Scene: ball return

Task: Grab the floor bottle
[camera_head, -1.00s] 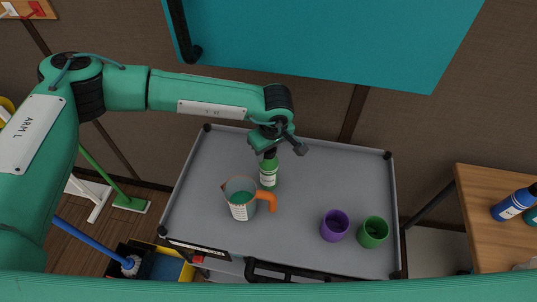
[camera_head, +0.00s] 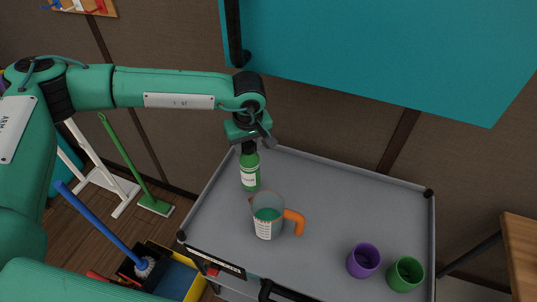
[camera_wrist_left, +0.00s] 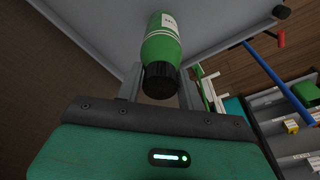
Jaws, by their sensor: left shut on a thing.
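A green bottle with a black cap and a white label (camera_head: 250,178) is at the far left of the grey cart top (camera_head: 365,205). My left gripper (camera_head: 249,147) comes from above and is shut on the bottle's cap end. In the left wrist view the bottle (camera_wrist_left: 162,42) sits between the two fingers (camera_wrist_left: 160,85), cap toward me. Whether its base touches the cart top I cannot tell. My right gripper is not in view.
A measuring jug with green contents and an orange handle (camera_head: 267,222) stands near the bottle. A purple cup (camera_head: 363,260) and a green cup (camera_head: 405,273) stand at the cart's front right. A teal panel (camera_head: 380,50) hangs above. A broom (camera_head: 155,205) and a blue-handled brush (camera_head: 105,228) are at left.

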